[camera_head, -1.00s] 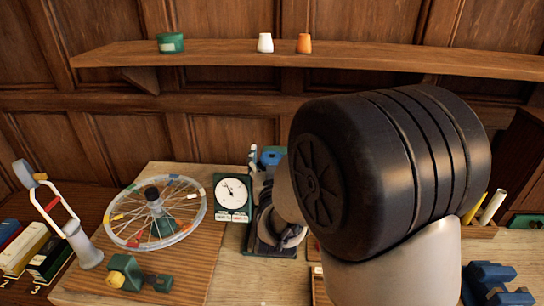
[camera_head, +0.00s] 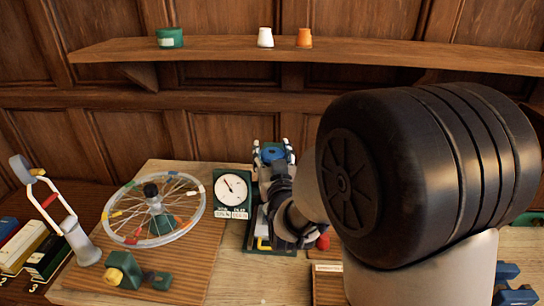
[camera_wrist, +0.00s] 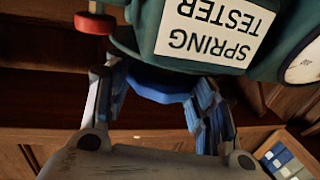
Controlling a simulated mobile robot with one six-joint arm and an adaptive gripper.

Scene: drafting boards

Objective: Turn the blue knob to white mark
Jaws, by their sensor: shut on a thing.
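The blue knob (camera_head: 272,153) is on the spring tester, a dark green device with a white dial (camera_head: 232,188). My gripper (camera_head: 272,147) is shut on the knob, with one finger on each side of it. In the wrist view the faceted blue knob (camera_wrist: 160,88) lies between the fingers of my gripper (camera_wrist: 158,92), below the "SPRING TESTER" label (camera_wrist: 212,30). The dial's needle points to the upper left. I cannot make out a white mark at the knob. My wrist hides part of the tester's base.
A spoked wheel (camera_head: 112,226) on a wooden board stands left of the tester. A red knob (camera_head: 323,242) is at the tester's lower right. A shelf (camera_head: 225,47) above holds a green tin (camera_head: 170,38), a white cup (camera_head: 265,38) and an orange cup (camera_head: 304,38).

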